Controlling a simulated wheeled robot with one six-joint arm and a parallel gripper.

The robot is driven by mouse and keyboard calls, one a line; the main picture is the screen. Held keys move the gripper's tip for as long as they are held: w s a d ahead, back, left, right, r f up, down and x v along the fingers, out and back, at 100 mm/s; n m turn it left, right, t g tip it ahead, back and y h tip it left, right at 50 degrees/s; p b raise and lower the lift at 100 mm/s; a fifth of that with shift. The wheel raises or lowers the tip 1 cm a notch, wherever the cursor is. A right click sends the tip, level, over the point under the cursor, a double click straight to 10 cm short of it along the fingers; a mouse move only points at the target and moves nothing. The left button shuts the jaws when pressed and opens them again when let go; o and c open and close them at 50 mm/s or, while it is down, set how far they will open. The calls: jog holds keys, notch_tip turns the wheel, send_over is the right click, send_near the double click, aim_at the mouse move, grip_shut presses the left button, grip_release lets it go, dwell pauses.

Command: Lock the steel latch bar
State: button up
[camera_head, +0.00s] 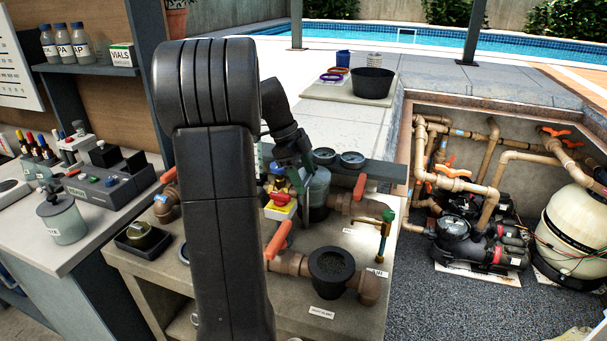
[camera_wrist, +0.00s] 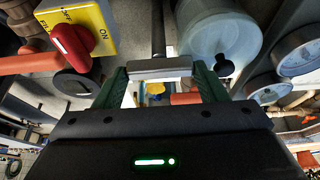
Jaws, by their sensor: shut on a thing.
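In the wrist view, a pale grey metal bar, which looks like the steel latch bar (camera_wrist: 160,68), lies crosswise between the two green fingers of my gripper (camera_wrist: 160,75). The fingers are closed on its ends. A dark rod runs up from the bar's middle. In the head view, my gripper (camera_head: 301,180) is low over the bench, beside the translucent canister (camera_head: 319,190), and is partly hidden by my own arm. I cannot make out the bar there, nor tell whether it is seated in a catch.
A yellow switch box (camera_wrist: 84,24) with a red knob is close on the left of my gripper. The canister (camera_wrist: 218,38) and gauges (camera_wrist: 297,50) are close on the right. Orange-handled pipes and a black strainer cup (camera_head: 331,268) stand on the bench. The pump pit (camera_head: 395,312) lies right.

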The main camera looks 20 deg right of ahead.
jog(key=shift+r, duration=0.1)
dwell(0.3)
jog(key=o, duration=1)
jog(key=v, duration=1.3)
jog(key=shift+w+a+r, duration=0.1)
jog(key=shift+w+r, duration=0.1)
jog(key=shift+r, duration=0.15)
jog(key=x, duration=1.4)
jog(key=shift+s, duration=0.1)
jog(key=shift+r, duration=0.1)
